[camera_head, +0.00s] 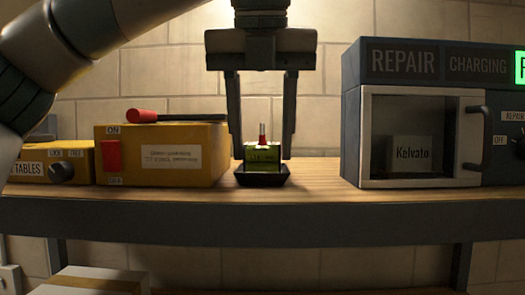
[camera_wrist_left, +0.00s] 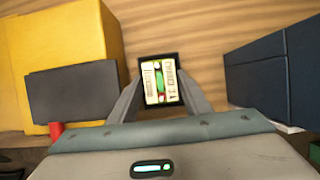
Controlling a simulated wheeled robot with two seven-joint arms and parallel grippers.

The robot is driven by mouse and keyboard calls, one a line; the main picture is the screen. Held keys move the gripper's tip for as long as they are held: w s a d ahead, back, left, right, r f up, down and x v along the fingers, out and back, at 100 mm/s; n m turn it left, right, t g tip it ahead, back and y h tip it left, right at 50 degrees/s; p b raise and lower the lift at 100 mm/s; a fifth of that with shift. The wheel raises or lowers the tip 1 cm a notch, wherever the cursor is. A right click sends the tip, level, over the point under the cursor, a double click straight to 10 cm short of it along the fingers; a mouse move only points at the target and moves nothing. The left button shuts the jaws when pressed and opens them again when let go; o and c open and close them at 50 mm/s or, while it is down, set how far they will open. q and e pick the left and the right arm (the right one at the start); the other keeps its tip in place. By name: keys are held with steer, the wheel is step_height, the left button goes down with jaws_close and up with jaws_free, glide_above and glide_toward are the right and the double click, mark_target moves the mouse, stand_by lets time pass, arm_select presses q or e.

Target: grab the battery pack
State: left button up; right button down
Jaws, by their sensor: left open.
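The battery pack (camera_head: 263,153) is a small green and yellow block with a red, light-tipped post on top. It sits in a shallow black tray (camera_head: 262,177) on the wooden shelf. My left gripper (camera_head: 261,152) points down with its fingers open, one on each side of the pack, and a gap shows beside it. In the left wrist view the battery pack (camera_wrist_left: 160,80) shows its label and green and red parts from above, in the black tray, between the fingertips (camera_wrist_left: 161,90). My right gripper is in neither view.
A yellow box (camera_head: 160,165) with a red switch stands left of the tray, with a red-handled tool (camera_head: 150,116) on top. A smaller yellow box (camera_head: 45,165) is farther left. A dark repair and charging cabinet (camera_head: 352,130) stands right, its windowed door shut. Bare shelf (camera_head: 315,175) lies between.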

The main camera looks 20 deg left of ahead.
arm_select(q)
steer(key=shift+f, duration=0.2)
steer(key=shift+s, duration=0.1)
steer(key=shift+c, duration=0.6)
steer(key=c, duration=0.9)
steer(key=shift+r, duration=0.2)
